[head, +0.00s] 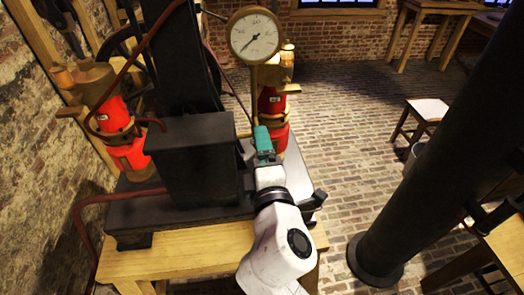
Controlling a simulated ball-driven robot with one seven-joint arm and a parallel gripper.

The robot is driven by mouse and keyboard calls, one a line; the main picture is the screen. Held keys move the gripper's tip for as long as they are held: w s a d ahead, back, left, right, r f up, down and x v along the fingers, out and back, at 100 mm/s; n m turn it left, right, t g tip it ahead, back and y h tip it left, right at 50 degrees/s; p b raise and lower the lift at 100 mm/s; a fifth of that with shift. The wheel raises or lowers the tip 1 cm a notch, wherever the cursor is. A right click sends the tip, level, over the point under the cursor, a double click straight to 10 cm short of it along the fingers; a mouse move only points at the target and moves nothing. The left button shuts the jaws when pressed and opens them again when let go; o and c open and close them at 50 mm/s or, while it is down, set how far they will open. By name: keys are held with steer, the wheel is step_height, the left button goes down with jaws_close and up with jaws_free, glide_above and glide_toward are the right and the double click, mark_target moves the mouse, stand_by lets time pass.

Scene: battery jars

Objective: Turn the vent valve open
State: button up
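My white arm reaches in from the bottom, and its end, my gripper (264,143), is over the right side of the black machine, just below the gauge. A teal piece shows at the tip; I cannot tell whether it belongs to my gripper. The fingers cannot be made out, so I cannot tell open from shut. I cannot clearly pick out the vent valve; the hand may hide it. A round white pressure gauge (255,36) with a brass rim stands on a brass pipe. A red cylinder with brass fittings (273,101) stands just behind my gripper.
The black box of the machine (192,160) is close left of my gripper, on a wooden table (178,249). Another red cylinder (113,115) stands at the left. A thick black column (425,155) rises at the right. The brick floor between is clear.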

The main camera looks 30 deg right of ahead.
steer(key=b+v, duration=0.3)
steer(key=v, duration=0.7)
steer(key=shift+s, duration=0.4)
steer(key=shift+a, duration=0.1)
